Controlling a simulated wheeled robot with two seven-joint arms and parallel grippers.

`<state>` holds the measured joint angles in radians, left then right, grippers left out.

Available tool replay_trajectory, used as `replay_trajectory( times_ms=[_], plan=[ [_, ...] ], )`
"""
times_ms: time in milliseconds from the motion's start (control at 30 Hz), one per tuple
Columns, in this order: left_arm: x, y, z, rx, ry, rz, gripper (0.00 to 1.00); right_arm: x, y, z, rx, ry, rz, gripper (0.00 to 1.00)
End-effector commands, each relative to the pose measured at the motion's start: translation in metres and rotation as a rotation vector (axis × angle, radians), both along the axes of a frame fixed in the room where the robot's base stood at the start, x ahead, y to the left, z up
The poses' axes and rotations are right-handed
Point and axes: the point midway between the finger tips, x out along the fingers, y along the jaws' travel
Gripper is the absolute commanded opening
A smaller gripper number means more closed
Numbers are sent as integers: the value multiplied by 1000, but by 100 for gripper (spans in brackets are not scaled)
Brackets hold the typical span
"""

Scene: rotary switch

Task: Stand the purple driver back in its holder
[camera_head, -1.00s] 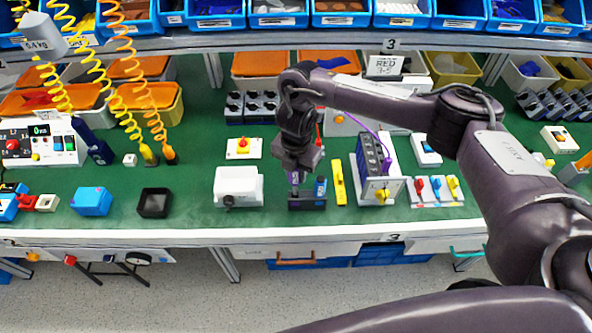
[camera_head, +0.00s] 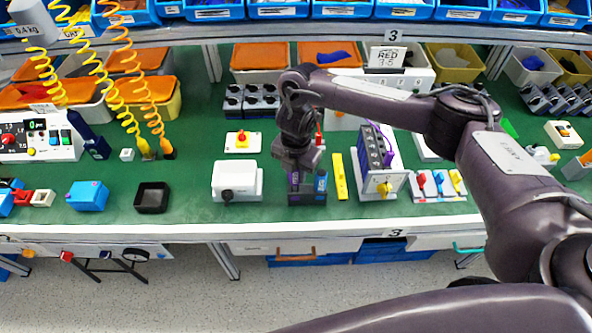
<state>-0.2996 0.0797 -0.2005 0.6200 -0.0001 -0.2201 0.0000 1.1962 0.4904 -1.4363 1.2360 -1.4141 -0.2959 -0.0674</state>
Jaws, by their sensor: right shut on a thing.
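My right gripper (camera_head: 297,168) points down over the small dark holder (camera_head: 307,199) near the front of the green bench. It is shut on the purple driver (camera_head: 294,183), of which only a small part shows below the jaws. The driver looks upright, at the left side of the holder; I cannot tell how deep it sits in it. A blue driver (camera_head: 320,184) stands in the right side of the same holder. My left gripper is not in view.
A white box with a dark knob (camera_head: 237,180) stands left of the holder. A yellow bar (camera_head: 340,177) and a grey switch unit (camera_head: 372,160) stand close on its right. A black tray (camera_head: 152,197) is further left. Yellow coiled hoses hang at the left.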

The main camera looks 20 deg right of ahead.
Motion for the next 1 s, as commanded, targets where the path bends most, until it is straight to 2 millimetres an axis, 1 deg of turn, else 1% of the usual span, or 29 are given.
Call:
replay_trajectory(
  times_ms=[1000],
  plan=[
    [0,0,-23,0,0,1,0,0,0,-32,1,-1,0,0]
  ],
)
